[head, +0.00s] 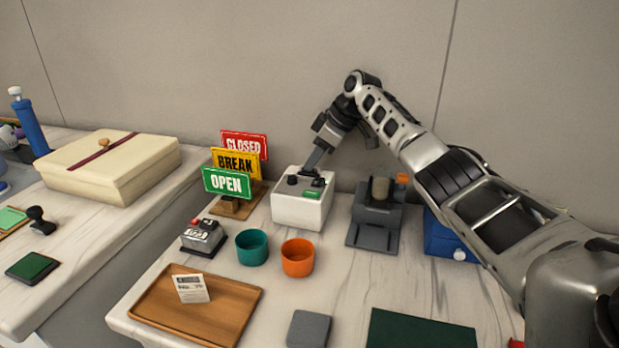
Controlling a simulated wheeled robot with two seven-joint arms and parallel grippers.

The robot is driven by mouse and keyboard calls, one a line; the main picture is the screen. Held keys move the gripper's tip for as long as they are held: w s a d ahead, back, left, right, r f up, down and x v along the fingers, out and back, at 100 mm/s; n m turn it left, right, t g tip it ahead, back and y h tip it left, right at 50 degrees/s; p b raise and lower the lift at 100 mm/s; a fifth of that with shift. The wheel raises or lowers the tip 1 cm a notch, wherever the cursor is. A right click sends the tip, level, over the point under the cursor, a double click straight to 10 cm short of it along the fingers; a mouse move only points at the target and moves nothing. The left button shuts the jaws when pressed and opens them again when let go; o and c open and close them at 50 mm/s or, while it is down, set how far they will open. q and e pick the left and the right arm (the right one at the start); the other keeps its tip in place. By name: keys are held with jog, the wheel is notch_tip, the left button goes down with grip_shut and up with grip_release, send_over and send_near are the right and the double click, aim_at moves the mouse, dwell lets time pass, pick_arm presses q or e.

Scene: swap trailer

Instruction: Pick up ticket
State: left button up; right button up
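A white printed ticket (191,288) with dark lettering is on the wooden tray (236,309) at the front left of the near table. My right gripper (311,170) reaches down from the back to the top of a white box (302,210) with dark knobs and a small green patch on it. The fingers are close to or touching the box top. They look near together, but I cannot tell whether they are open or shut. The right gripper is well apart from the ticket, behind and to the right of it. My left gripper is not in view.
A teal cup (252,247) and an orange cup (297,258) stand between box and tray. A number stamp (203,238) and the CLOSED, BREAK and OPEN signs (229,182) are left of the box. A grey device (376,222) stands right. A gap separates the left table.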

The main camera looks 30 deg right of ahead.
jog(key=shift+w+a+f, duration=0.2)
jog(key=shift+w+f, duration=0.05)
jog(key=shift+f, duration=0.3)
grip_shut()
notch_tip(320, 180, up, 8)
jog(key=shift+f+p, duration=0.2)
jog(key=shift+p, duration=0.1)
jog(key=s+a+b, duration=0.1)
jog(key=s+a, duration=1)
jog(key=a, duration=0.2)
jog(key=shift+s+a+f+b, duration=0.3)
jog(key=shift+s+a, duration=0.05)
jog(key=shift+s, duration=0.05)
